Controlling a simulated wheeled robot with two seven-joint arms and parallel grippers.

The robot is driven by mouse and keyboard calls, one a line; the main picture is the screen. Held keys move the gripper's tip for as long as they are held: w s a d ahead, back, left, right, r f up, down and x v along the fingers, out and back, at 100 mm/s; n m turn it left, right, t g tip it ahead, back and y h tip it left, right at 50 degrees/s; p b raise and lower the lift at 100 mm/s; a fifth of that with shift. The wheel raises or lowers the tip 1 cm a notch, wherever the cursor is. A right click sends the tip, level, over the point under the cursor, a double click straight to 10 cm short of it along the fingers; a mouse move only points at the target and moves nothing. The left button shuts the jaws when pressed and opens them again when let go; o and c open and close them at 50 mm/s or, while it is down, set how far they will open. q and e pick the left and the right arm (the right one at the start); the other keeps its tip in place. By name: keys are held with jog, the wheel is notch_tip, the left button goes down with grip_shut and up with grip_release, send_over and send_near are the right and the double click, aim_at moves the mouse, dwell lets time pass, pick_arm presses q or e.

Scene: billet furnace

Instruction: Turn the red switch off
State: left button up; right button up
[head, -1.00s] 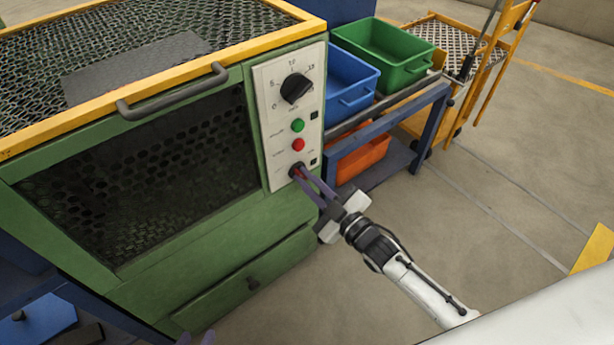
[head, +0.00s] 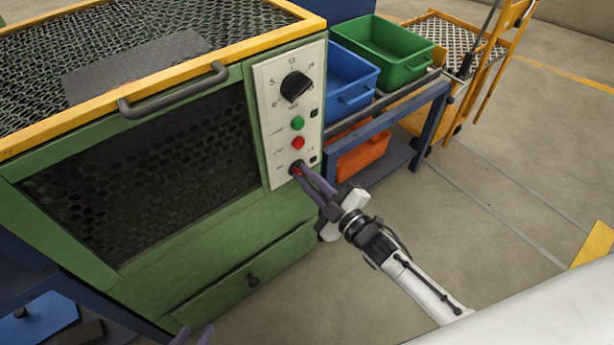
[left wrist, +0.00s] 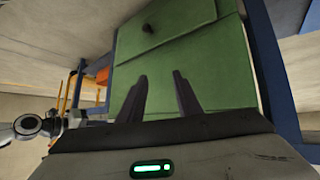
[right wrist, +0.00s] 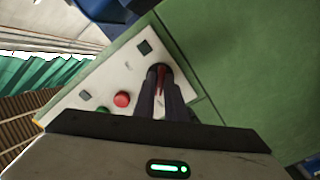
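The red switch (right wrist: 161,80) sits on a round dark base at the lower end of the furnace's pale control panel (head: 268,130). In the head view the switch is mostly hidden by my right gripper (head: 300,170). In the right wrist view the two dark fingers lie close together on either side of its red lever and appear shut on it. My left gripper (head: 195,337) shows only its fingertips at the bottom edge of the head view. In the left wrist view its fingers (left wrist: 160,78) are apart and empty, facing the green furnace front.
Above the switch are a red button (head: 298,143), a green button (head: 297,123) and a black dial (head: 295,87). The furnace door has a grey handle (head: 175,92). A blue rack (head: 432,125) with bins stands close on the right.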

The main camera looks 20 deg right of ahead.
jog(key=o, duration=0.4)
jog(key=shift+c, duration=0.2)
jog(key=shift+s, duration=0.1)
pick_arm(q)
jog(key=shift+a+r+p, duration=0.1)
jog(key=shift+r+p, duration=0.25)
jog(key=shift+p, duration=0.5)
pick_arm(e)
jog(key=v, duration=1)
